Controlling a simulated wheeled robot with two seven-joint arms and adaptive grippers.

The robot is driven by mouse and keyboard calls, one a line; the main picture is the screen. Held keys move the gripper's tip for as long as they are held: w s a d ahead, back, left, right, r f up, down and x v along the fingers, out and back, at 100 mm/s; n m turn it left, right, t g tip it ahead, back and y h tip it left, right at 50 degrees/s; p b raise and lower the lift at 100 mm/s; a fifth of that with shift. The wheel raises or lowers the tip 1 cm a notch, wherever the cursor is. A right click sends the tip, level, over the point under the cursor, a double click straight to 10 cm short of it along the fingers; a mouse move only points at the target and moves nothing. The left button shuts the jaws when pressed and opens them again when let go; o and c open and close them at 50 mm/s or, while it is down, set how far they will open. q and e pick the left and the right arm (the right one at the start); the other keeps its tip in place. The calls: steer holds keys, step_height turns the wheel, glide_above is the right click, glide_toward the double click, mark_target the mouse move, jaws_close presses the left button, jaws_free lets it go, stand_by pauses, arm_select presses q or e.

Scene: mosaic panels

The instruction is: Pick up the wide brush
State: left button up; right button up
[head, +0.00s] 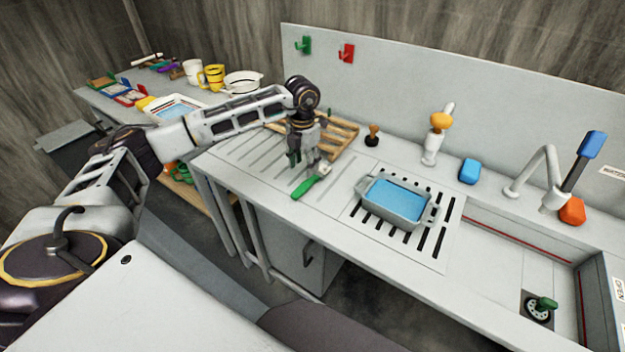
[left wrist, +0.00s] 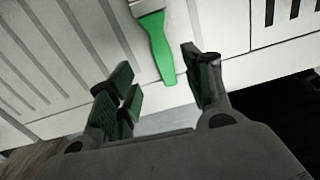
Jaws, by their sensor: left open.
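The wide brush has a green handle and a pale head. In the head view the brush (head: 307,186) lies on the grooved drainboard near the counter's front edge, left of the grey basin. My left gripper (head: 304,163) is open and empty just above and behind it, pointing down. In the left wrist view the brush (left wrist: 160,47) shows between and beyond the open fingers of my left gripper (left wrist: 165,95), with its handle end towards me. The fingers look apart from it. My right gripper is in neither view.
A grey basin of blue water (head: 396,203) stands on the slotted drain right of the brush. A wooden rack (head: 340,136) lies behind my left gripper. A dark-based wooden stamp-like tool (head: 373,136), a blue sponge (head: 469,171) and a tap (head: 537,178) stand further right.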

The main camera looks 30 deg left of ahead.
mark_target(305, 184)
arm_select(q)
step_height(305, 184, down, 3)
steer(key=shift+r, duration=0.15)
steer(key=shift+s+d+f+p, duration=0.1)
steer(key=shift+f+p, duration=0.2)
steer(key=shift+f, duration=0.55)
step_height(305, 184, down, 3)
steer(key=shift+d+r+p, duration=0.1)
steer(key=shift+p, duration=0.2)
steer(key=shift+f, duration=0.45)
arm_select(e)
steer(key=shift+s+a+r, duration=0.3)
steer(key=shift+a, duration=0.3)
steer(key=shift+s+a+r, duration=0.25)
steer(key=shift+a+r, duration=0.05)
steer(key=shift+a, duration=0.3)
arm_select(q)
steer(key=c, duration=1.1)
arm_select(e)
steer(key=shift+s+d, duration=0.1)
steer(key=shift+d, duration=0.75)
